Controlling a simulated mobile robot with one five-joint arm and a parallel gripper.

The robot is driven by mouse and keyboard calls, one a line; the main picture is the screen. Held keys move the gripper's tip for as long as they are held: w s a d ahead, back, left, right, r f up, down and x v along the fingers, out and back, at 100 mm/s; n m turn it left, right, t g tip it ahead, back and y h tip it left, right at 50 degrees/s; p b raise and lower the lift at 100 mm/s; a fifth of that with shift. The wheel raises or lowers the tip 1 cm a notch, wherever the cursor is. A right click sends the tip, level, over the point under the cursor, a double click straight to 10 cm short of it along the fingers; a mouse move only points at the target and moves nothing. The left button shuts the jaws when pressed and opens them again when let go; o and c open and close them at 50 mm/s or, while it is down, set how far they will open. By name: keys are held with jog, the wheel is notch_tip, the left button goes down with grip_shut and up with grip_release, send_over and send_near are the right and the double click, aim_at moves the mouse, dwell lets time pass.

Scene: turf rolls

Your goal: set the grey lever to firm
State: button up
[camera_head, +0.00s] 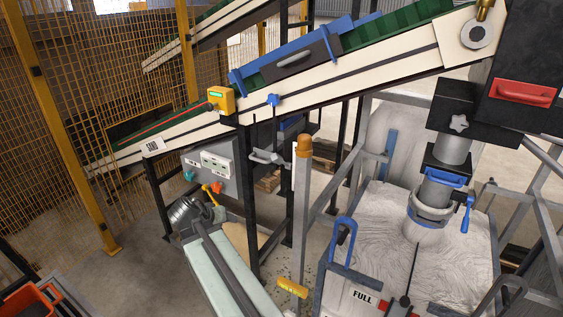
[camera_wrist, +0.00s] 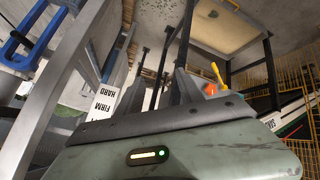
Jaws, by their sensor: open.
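The grey lever (camera_head: 268,157) sticks out at the right of a grey control box (camera_head: 225,172) under the conveyor in the head view. I cannot make out its exact setting. A white label reading FIRM and HARD (camera_wrist: 103,103) shows turned sideways in the wrist view; the lever is not clear there. My gripper (camera_wrist: 160,78) shows in the wrist view as two grey fingers, apart and empty, beyond the pale green housing. The fingers do not visibly touch anything.
An orange-topped grey post (camera_head: 302,205) stands right of the lever. A yellow handle and orange knob (camera_head: 213,188) sit below the box. The conveyor (camera_head: 330,80) slopes overhead. A blue loop (camera_head: 342,240) and a FULL sign (camera_head: 363,297) are at the front.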

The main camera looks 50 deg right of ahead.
jog(key=d+r+m+h+b, duration=0.1)
jog(key=d+r+m+h, duration=0.25)
jog(key=d, duration=0.75)
jog(key=t+h+b, duration=0.3)
jog(key=h, duration=0.2)
send_near(281, 161)
jog(key=w+d, duration=0.3)
jog(key=d, duration=0.2)
jog(key=x, duration=0.7)
jog(key=shift+w+d+r, duration=0.15)
jog(key=shift+w+r, duration=0.1)
jog(key=shift+w, duration=0.05)
jog(key=shift+s+m, duration=0.1)
jog(key=shift+m, duration=0.15)
grip_shut()
jog(key=shift+t, duration=0.4)
